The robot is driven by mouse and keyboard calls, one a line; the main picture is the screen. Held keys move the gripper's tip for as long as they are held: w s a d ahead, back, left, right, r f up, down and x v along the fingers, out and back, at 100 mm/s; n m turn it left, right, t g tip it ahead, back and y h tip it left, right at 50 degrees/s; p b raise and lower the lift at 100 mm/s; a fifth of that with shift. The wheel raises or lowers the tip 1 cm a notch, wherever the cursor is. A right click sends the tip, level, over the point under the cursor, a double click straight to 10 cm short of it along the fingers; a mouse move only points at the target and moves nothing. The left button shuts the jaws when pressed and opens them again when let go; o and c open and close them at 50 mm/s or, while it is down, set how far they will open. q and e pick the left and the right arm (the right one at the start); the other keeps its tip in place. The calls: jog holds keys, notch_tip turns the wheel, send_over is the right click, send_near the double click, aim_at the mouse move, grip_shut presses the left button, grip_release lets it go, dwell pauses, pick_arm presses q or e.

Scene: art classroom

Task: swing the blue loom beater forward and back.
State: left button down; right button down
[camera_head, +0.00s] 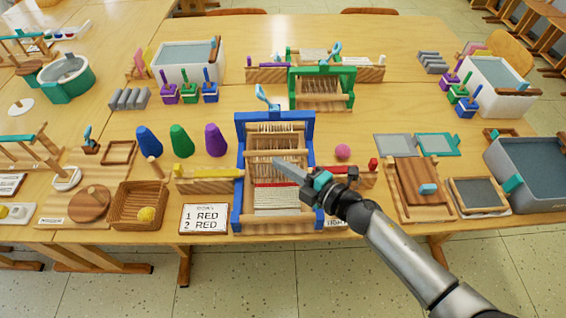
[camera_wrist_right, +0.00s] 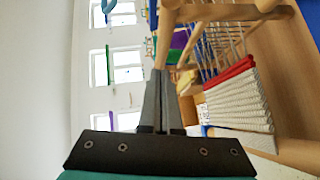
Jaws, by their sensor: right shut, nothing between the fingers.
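The blue loom (camera_head: 240,180) stands upright at the front middle of the table. It has wooden crossbars, upright threads, a red strip and white woven cloth (camera_head: 276,200). A wooden crossbar (camera_head: 262,154) spans the loom; I cannot tell for sure which bar is the beater. My right gripper (camera_head: 277,162) is shut and empty over the loom, near this crossbar; contact is unclear. In the right wrist view, its closed fingers (camera_wrist_right: 160,85) point towards wooden bars (camera_wrist_right: 215,12), left of the red strip (camera_wrist_right: 232,70). My left gripper is out of view.
A green loom (camera_head: 292,88) stands behind. Blue, green and purple cones (camera_head: 181,141) stand at left, and a pink ball (camera_head: 343,151) at right. A "1 RED 2 RED" card (camera_head: 205,217) lies left of the blue loom. Wooden frames (camera_head: 418,190) lie to the right.

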jog(key=shift+w+f, duration=0.1)
jog(key=shift+w, duration=0.5)
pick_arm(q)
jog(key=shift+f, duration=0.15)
